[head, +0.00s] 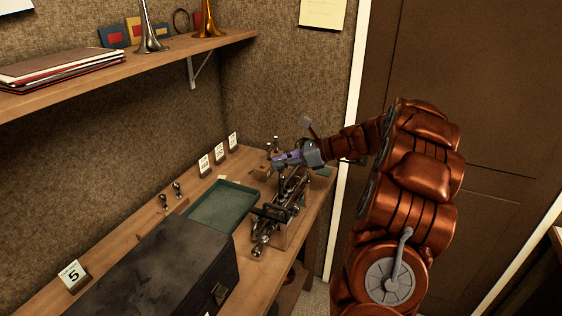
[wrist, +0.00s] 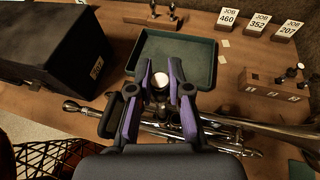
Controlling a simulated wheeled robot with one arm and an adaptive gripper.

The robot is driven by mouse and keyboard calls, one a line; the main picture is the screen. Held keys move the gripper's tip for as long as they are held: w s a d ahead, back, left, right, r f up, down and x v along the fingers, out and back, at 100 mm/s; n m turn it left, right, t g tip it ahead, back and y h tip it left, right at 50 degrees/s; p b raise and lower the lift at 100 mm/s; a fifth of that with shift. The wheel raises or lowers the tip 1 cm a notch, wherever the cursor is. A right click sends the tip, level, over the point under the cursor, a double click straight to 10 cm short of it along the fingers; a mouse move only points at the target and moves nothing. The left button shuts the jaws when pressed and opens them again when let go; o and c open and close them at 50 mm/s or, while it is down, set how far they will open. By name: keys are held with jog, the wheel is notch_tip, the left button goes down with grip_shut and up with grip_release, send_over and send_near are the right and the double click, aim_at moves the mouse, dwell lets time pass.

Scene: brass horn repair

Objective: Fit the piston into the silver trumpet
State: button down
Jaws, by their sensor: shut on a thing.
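The silver trumpet lies on the bench at the right in the head view (head: 292,190). In the wrist view it runs sideways behind my fingers (wrist: 245,124). My gripper (head: 279,160) is above the trumpet's far part in the head view. Its purple fingers (wrist: 161,82) are shut on a piston, whose pale round top (wrist: 160,80) shows between them. The piston's lower part is hidden, so I cannot tell whether it touches a valve casing.
An empty green tray (wrist: 148,68) lies beside the trumpet. A black case (wrist: 55,45) stands near it. Wooden blocks hold small valve parts, one at the right (wrist: 275,88) and one at the back (wrist: 150,19). Job cards, including 352 (wrist: 257,22), stand along the wall.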

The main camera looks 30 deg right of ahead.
aim_at(281, 194)
jog(key=shift+f+b, duration=1.5)
jog(key=shift+f, duration=3.55)
dwell(0.5)
jog(key=c, duration=1)
grip_release()
jog(key=v, duration=1.2)
